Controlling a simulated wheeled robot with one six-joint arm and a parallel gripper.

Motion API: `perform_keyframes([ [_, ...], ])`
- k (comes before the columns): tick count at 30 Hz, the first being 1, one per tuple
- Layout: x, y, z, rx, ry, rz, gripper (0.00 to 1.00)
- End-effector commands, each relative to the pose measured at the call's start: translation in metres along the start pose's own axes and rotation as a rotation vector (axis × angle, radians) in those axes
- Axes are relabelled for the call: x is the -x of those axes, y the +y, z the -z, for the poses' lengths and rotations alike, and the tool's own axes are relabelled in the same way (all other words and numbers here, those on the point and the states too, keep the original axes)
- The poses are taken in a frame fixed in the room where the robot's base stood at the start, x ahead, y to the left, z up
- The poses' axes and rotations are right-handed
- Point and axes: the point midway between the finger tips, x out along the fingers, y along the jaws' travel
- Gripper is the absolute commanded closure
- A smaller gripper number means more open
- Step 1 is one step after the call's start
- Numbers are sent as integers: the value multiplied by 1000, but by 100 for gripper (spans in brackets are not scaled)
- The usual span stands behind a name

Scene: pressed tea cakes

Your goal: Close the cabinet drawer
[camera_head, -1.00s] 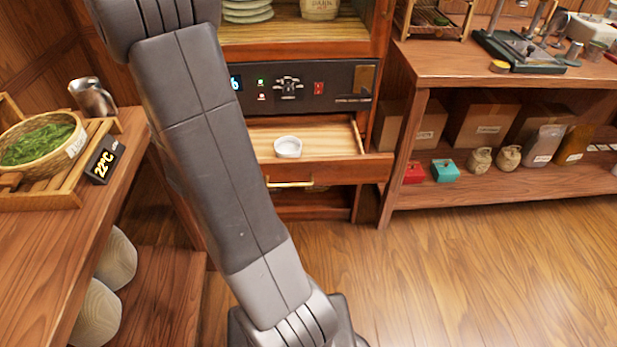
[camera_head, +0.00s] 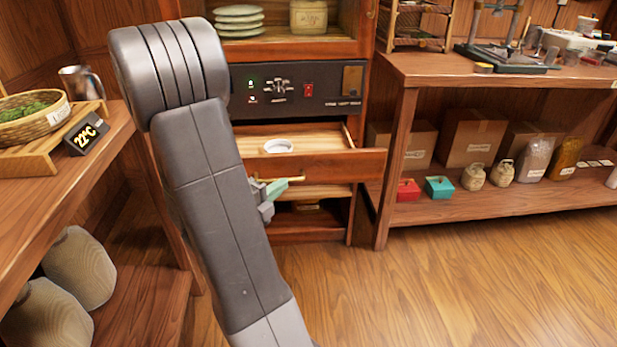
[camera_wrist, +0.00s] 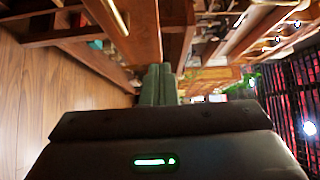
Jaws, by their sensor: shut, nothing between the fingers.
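The cabinet drawer (camera_head: 345,165) is pulled out below the black control panel. Its wooden front carries a brass handle (camera_head: 292,179). A small white dish (camera_head: 279,146) sits inside the drawer. My gripper (camera_head: 276,189) is just in front of the drawer front near the handle, partly hidden behind my arm. In the wrist view, my gripper (camera_wrist: 157,82) has its green-grey fingers shut together and empty. The drawer front (camera_wrist: 135,38) rises close by on the upper left there, with its handle (camera_wrist: 117,15). Whether the fingers touch the wood I cannot tell.
A shelf unit (camera_head: 480,205) with boxes and bags stands right of the cabinet. A wooden table (camera_head: 70,185) with a basket (camera_head: 30,120) and a temperature display (camera_head: 86,133) is on the left. The floor (camera_head: 440,285) in front is clear.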

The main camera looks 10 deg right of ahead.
Motion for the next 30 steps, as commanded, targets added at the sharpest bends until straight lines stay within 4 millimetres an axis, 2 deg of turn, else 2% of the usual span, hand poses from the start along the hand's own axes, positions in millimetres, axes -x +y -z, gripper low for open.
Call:
perform_keyframes([
  [4,-4,5,4,-17,26,-10,100],
  [8,-18,5,5,-16,27,-11,100],
  [21,-100,6,7,-15,26,-8,100],
  [30,-125,5,-20,-13,21,-9,100],
])
